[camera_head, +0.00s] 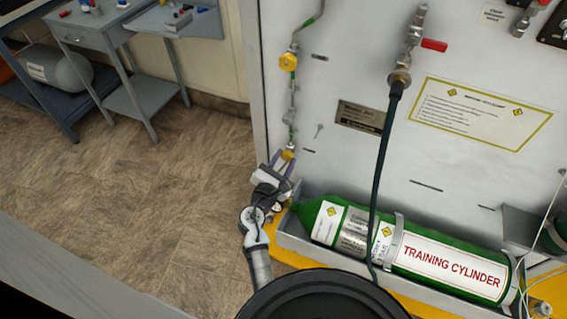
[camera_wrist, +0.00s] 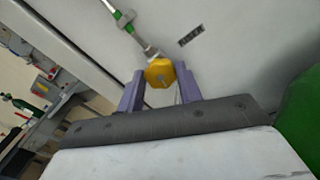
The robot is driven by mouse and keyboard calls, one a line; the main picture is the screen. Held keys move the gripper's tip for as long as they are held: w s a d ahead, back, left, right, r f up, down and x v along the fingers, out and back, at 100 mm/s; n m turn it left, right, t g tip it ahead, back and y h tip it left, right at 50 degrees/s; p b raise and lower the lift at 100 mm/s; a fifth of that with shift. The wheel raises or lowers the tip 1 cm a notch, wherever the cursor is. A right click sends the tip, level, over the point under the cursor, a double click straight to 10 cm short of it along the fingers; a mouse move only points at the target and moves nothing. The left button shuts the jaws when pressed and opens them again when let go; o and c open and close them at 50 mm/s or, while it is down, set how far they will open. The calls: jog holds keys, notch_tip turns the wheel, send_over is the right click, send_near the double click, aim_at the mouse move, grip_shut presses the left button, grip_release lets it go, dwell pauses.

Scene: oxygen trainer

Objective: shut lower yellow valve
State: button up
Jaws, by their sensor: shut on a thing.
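The lower yellow valve (camera_head: 288,155) is on the pipe at the left of the white panel, low down. In the wrist view the yellow valve knob (camera_wrist: 160,72) sits between the two purple fingers of my gripper (camera_wrist: 160,85). In the head view my gripper (camera_head: 285,163) is at the valve, with its fingers on either side. The gripper is shut on the knob. The knob's turn position cannot be told. The upper yellow valve (camera_head: 288,62) is higher on the same pipe, clear of my gripper.
The green training cylinder (camera_head: 450,262) lies in a grey tray just right of my gripper. A dark hose (camera_head: 383,150) hangs down the panel (camera_head: 340,75). A grey table (camera_head: 95,25) stands at the back left. The floor (camera_head: 130,190) to the left is clear.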

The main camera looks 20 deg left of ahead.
jog(key=m+b, duration=0.4)
jog(key=m, duration=0.1)
jog(key=shift+f, duration=0.1)
jog(key=shift+d+m+b, duration=0.1)
jog(key=shift+m+b, duration=1)
jog(key=shift+m, duration=0.6)
jog(key=shift+w, duration=0.1)
jog(key=o, duration=1)
